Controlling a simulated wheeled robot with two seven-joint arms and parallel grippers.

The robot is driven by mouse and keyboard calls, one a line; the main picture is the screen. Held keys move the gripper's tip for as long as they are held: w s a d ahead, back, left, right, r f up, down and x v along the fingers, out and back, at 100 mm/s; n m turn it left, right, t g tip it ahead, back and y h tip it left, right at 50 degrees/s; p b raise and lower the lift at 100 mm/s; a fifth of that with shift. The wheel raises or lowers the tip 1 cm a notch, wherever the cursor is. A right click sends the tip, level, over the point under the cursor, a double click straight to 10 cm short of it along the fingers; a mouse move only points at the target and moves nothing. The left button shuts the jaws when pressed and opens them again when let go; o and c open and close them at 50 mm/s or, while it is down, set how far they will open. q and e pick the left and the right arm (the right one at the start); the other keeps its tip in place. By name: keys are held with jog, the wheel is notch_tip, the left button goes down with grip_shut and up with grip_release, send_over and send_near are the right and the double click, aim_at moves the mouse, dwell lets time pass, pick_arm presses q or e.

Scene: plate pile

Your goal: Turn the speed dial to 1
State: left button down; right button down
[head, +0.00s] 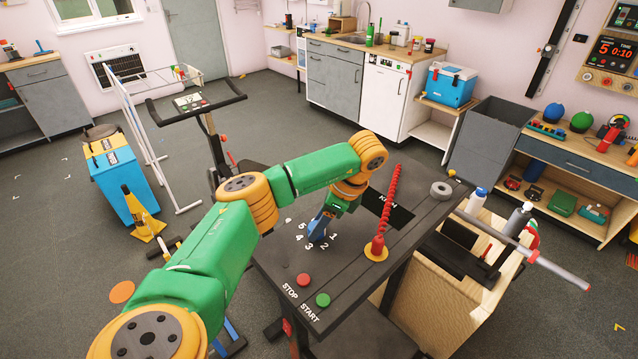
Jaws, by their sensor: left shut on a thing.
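The speed dial (316,234) is a small blue part on the dark console (275,262), with the white numbers 1 to 5 printed around its near side. The 1 is at its right and the 5 at its left. My left gripper (324,219) points down at the dial and is shut on it. The gripper and wrist cover part of the dial, so I cannot tell which number it points to. My right gripper is not in view.
A red spiral post (390,212) on a yellow base stands right of the dial. A red STOP button (303,280) and a green START button (323,300) sit at the console's near edge. A black KM/H panel (395,215) lies behind the post.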

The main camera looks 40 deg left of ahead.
pick_arm(q)
jog(key=shift+n+g, duration=0.4)
jog(key=shift+n, duration=0.7)
jog(key=shift+f+h, duration=0.1)
jog(key=shift+h, duration=0.2)
jog(key=shift+c, duration=1.8)
grip_release()
jog(key=shift+a, duration=0.1)
jog(key=p+v, duration=0.1)
jog(key=v, duration=0.6)
